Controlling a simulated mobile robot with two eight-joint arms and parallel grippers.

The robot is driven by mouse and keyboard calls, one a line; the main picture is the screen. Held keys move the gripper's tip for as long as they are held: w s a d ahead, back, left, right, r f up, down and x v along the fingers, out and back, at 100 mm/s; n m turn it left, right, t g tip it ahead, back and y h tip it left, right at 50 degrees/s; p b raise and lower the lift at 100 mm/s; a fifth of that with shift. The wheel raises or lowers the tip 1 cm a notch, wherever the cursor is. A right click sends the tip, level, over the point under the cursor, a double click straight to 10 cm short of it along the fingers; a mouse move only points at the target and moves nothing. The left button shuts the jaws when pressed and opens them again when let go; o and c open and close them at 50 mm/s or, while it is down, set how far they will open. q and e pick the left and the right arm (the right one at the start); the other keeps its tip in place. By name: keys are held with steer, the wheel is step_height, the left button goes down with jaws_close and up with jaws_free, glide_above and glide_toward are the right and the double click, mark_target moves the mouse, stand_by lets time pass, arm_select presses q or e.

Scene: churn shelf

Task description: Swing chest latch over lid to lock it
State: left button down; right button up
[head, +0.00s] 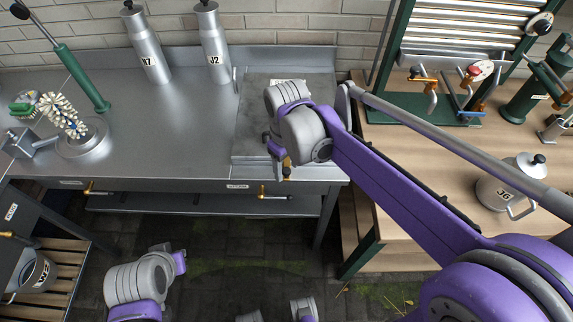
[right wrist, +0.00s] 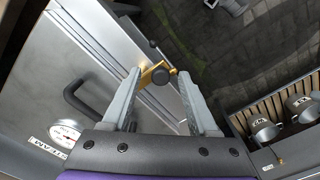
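The chest (head: 250,130) is a flat grey metal box at the right end of the steel bench. Its lid (right wrist: 60,60) fills the left of the right wrist view, with a dark handle (right wrist: 85,98). The brass latch (right wrist: 152,72), with a round black knob, shows at the chest's front edge. It also shows small in the head view (head: 287,172), partly hidden by my arm. My right gripper (right wrist: 159,72) has its fingers apart, one tip on each side of the latch; I cannot tell whether they touch it. My left arm shows low left; its gripper is out of view.
The bench (head: 180,120) carries canister N7 (head: 147,45), canister J2 (head: 213,45) and a brush stand (head: 80,135). Brass-handled taps (head: 275,195) sit under its front edge. A wooden bench (head: 430,150) with canister J6 (head: 508,185) stands right.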

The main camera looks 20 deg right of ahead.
step_height(320, 180, up, 11)
steer(key=shift+p, duration=0.45)
steer(key=shift+f, duration=0.1)
stand_by(0.5)
steer(key=s+d+f+m+t, duration=0.2)
steer(key=s+d+f+m, duration=0.1)
steer(key=s+f, duration=0.3)
steer(key=s+d+f+m+t, duration=0.3)
steer(key=s+f, duration=0.4)
steer(key=shift+s+p, duration=0.25)
steer(key=shift+p, duration=0.05)
steer(key=shift+d, duration=0.1)
